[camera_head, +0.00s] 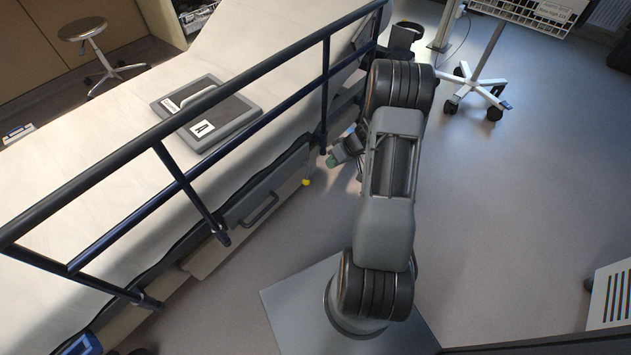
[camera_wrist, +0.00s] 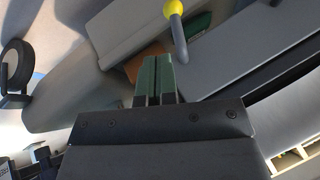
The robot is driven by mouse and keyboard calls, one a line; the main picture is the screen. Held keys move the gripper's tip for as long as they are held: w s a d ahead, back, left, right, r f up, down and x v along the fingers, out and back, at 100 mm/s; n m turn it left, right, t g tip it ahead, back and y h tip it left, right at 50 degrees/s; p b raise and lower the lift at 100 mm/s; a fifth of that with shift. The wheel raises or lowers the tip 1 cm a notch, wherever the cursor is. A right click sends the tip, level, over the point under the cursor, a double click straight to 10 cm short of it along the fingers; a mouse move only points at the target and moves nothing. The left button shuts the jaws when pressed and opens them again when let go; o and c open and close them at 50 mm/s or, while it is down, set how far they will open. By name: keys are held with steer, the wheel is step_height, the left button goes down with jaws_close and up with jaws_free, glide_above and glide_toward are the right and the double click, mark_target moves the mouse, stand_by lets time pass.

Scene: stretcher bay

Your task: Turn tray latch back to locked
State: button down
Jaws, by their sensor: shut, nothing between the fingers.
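The latch is a grey lever (camera_wrist: 180,38) with a yellow ball knob (camera_wrist: 173,7) in the wrist view. A green patch (camera_wrist: 199,28) lies to the right of the lever and an orange patch (camera_wrist: 146,60) to its left. In the head view only the yellow knob (camera_head: 306,182) shows clearly, on the stretcher's side by the tray front (camera_head: 245,208). My gripper (camera_head: 332,160) is beside the stretcher, a little right of and above the knob. Its green fingers (camera_wrist: 157,72) are shut and empty, near the lever's lower end; I cannot tell whether they touch it.
A blue side rail (camera_head: 190,112) runs along the stretcher above the tray. A flat case marked A (camera_head: 208,113) lies on the mattress (camera_head: 105,125). A wheeled stand (camera_head: 478,82) is at the back right and a stool (camera_head: 84,30) at the far left.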

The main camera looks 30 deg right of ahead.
steer(key=shift+f, duration=0.25)
steer(key=b+x, duration=0.2)
steer(key=x, duration=0.7)
steer(key=shift+w+a+f+b, duration=0.15)
steer(key=shift+a+f+b, duration=0.05)
steer(key=shift+f+b, duration=0.15)
stand_by(0.3)
